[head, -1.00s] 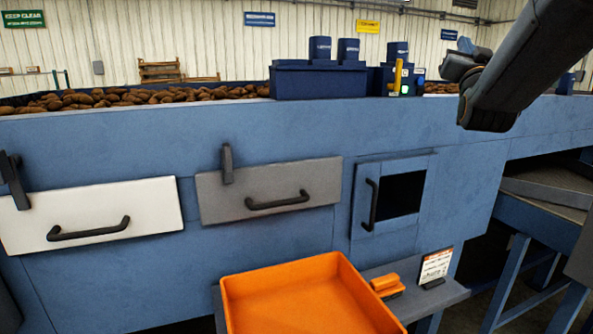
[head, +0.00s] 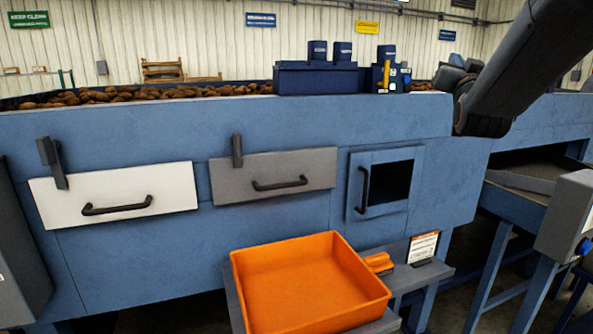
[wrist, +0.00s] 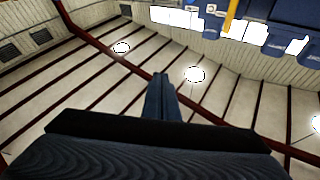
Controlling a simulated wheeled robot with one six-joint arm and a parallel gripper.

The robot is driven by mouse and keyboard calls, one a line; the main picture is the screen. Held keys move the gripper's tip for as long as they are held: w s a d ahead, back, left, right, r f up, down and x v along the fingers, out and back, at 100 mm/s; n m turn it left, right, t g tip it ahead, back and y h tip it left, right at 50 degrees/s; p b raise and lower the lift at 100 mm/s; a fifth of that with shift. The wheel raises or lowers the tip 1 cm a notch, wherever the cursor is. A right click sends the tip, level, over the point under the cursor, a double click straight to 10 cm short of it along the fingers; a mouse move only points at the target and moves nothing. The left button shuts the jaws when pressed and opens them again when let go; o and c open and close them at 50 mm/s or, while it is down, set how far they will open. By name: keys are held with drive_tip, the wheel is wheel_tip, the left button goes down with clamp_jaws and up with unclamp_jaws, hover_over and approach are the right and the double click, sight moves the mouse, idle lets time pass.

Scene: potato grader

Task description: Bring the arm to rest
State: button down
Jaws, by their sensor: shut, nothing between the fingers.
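My arm (head: 510,70) is folded up at the upper right of the head view, raised in front of the grader's top edge. In the wrist view my gripper (wrist: 161,90) points up towards the ceiling. Its two fingers are together with nothing between them. The fingers touch nothing. In the head view I cannot make out the fingertips clearly.
The blue grader (head: 120,140) has a white flap (head: 115,190), a grey flap (head: 270,172) and a small open hatch (head: 392,185). An orange tray (head: 310,280) sits on a low shelf before it. A grey box (head: 570,218) stands at the right.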

drive_tip(key=s+a+f+n+g+y, duration=0.15)
drive_tip(key=a+f+g, duration=0.3)
drive_tip(key=f, duration=0.85)
drive_tip(key=s+a+f+n+g+y, duration=0.1)
drive_tip(key=s+a+f+g+y, duration=0.3)
drive_tip(key=f, duration=0.8)
drive_tip(key=s+a+f+n+g, duration=0.2)
drive_tip(key=s+a+f+g, duration=0.3)
drive_tip(key=s+f, duration=0.6)
drive_tip(key=s+a+f+n+g, duration=0.1)
drive_tip(key=s+a+f+g, duration=0.45)
drive_tip(key=s+f, duration=0.5)
wheel_tip(320, 180, down, 10)
drive_tip(key=s+g+b, duration=0.1)
drive_tip(key=b, duration=0.9)
drive_tip(key=shift+s+g+y, duration=0.3)
drive_tip(key=shift+s+y, duration=0.05)
drive_tip(key=shift+d, duration=0.1)
